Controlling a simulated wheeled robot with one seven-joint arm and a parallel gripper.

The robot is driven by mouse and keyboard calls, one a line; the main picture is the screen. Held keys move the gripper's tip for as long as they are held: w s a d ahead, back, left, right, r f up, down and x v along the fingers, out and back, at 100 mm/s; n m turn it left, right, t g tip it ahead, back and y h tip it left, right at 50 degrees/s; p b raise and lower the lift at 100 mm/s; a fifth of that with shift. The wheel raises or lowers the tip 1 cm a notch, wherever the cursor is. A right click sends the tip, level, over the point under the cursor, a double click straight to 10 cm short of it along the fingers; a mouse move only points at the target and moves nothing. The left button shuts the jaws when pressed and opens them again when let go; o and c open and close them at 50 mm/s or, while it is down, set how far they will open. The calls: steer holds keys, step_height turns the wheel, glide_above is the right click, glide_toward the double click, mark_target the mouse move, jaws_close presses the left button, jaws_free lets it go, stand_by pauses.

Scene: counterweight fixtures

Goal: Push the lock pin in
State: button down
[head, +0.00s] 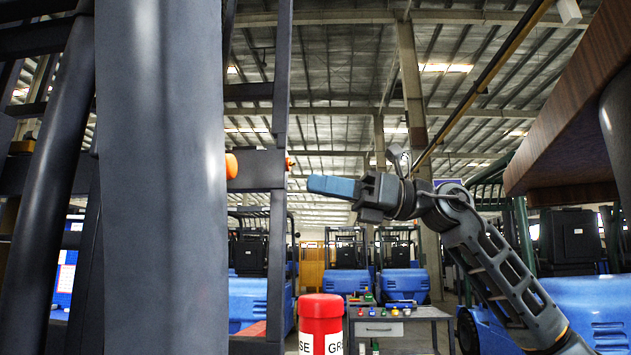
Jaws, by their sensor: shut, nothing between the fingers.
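My gripper (333,187) is in the middle of the head view, its blue fingers shut, empty and pointing left. An orange knob (232,166) shows at the right edge of the large grey column, with the rest of it hidden behind the column. A smaller orange tip (290,163) shows at the right side of a dark upright post (278,130), just left of and a little above my fingertips. I cannot tell which of these belongs to the lock pin, or how deep it sits. A gap shows between my fingertips and the orange tip in the picture.
The grey column (160,180) blocks much of the left side. A red canister (321,309) stands low in front. Behind it is a workbench (420,312) with small coloured items. Blue forklifts (345,281) stand farther back. A brown slab (575,115) overhangs at upper right.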

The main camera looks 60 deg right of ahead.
steer(key=p, duration=0.3)
glide_toward(223, 174)
steer(key=w, duration=0.1)
steer(key=w+r, duration=0.1)
steer(key=w+a+r, duration=0.1)
steer(key=w, duration=0.1)
steer(key=shift+w+r, duration=0.1)
steer(key=shift+r, duration=0.1)
steer(key=shift+w+a, duration=0.25)
steer(key=shift+w, duration=0.2)
steer(key=shift+w+a+f, duration=0.1)
steer(key=shift+w, duration=0.1)
steer(key=x, duration=0.1)
steer(key=b+x, duration=0.1)
steer(key=x, duration=0.1)
steer(key=b+x, duration=0.1)
steer(key=shift+w+f, duration=0.4)
steer(key=shift+w, duration=0.2)
steer(key=shift+r, duration=0.15)
